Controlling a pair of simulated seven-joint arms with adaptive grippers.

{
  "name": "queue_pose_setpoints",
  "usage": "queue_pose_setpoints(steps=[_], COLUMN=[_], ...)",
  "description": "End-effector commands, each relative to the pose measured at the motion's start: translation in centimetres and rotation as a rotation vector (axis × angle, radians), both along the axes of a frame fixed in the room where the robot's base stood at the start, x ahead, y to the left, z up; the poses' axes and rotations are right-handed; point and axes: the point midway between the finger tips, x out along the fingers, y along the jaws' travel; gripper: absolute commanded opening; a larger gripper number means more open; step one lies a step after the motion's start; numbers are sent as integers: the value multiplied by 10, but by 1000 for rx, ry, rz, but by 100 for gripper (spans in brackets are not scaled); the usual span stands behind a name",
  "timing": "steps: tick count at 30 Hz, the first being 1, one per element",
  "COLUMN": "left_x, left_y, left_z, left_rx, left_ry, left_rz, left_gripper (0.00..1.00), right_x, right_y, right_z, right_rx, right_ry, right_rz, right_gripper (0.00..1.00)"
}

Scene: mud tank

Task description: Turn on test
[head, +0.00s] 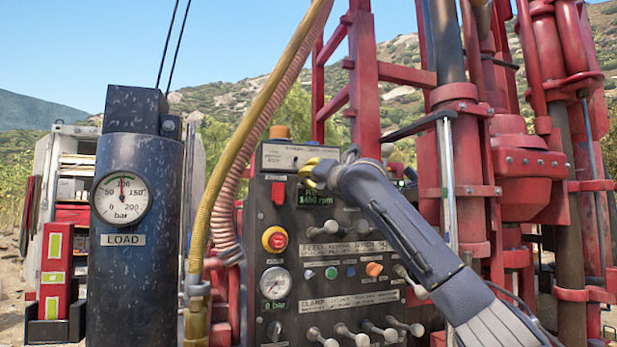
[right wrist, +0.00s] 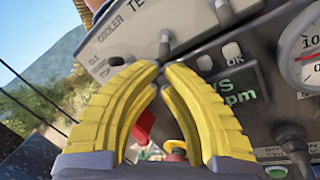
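The dark control panel (head: 335,240) stands in the middle of the head view. Its light top plate (head: 283,157) carries small toggle switches. In the right wrist view, a toggle lever (right wrist: 166,45) stands just beyond my fingertips, under lettering that starts "TE"; the rest is cut off. My right gripper (head: 308,172) has yellow fingers and reaches the top plate from the right. In the right wrist view the fingertips (right wrist: 162,69) come together with hardly any gap and nothing visible between them. Whether they touch the lever is unclear. My left gripper is out of view.
A second toggle (right wrist: 223,14) is to the right of the first. A green display (head: 317,197), a red-and-yellow stop button (head: 275,239) and several levers sit lower on the panel. A yellow hose (head: 239,135) and a load gauge post (head: 138,255) stand to the left.

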Motion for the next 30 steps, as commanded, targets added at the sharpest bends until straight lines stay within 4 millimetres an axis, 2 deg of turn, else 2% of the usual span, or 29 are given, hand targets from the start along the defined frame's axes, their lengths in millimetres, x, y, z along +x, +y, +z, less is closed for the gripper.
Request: queue_pose_setpoints(steps=[30], left_x=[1], left_y=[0], left_z=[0], left_rx=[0], left_ry=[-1], left_rz=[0], left_gripper=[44], right_x=[-7], right_y=[-2], right_z=[7], right_rx=[-1], right_ry=[-1], right_rz=[-2], right_gripper=[0])
